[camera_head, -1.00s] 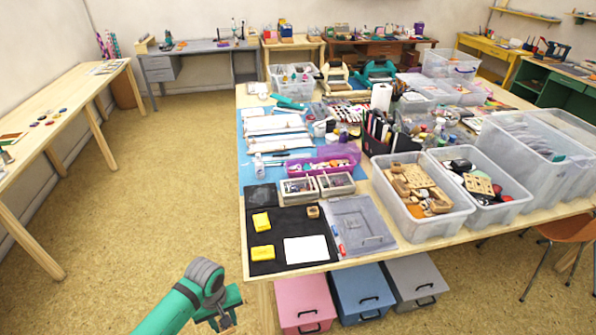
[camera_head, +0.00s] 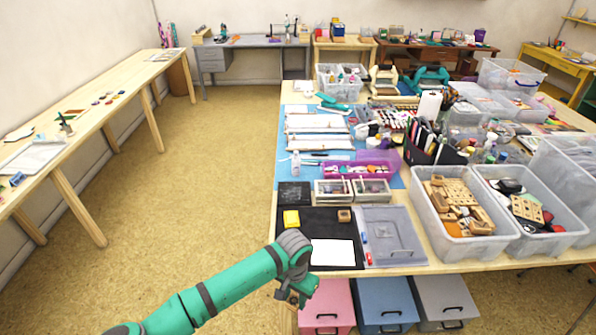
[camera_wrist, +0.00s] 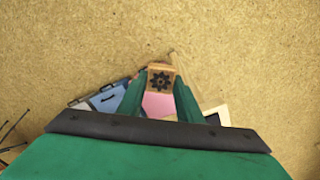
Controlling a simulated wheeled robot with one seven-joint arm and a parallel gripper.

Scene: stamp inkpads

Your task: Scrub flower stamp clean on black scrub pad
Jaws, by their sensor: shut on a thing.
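My gripper (camera_head: 293,297) is in front of the near edge of the table, below the tabletop in the head view. In the wrist view my gripper (camera_wrist: 158,92) is shut on a small wooden block, the flower stamp (camera_wrist: 160,79), with a black flower pattern on its visible face. A black scrub pad (camera_head: 293,194), a dark textured square, lies on the table near its left edge. The gripper is well apart from it, with the arm reaching in from the lower left.
Clear-lidded cases (camera_head: 370,190) stand beside the pad. Pink (camera_head: 325,306) and blue drawers sit under the table. The floor at left is free.

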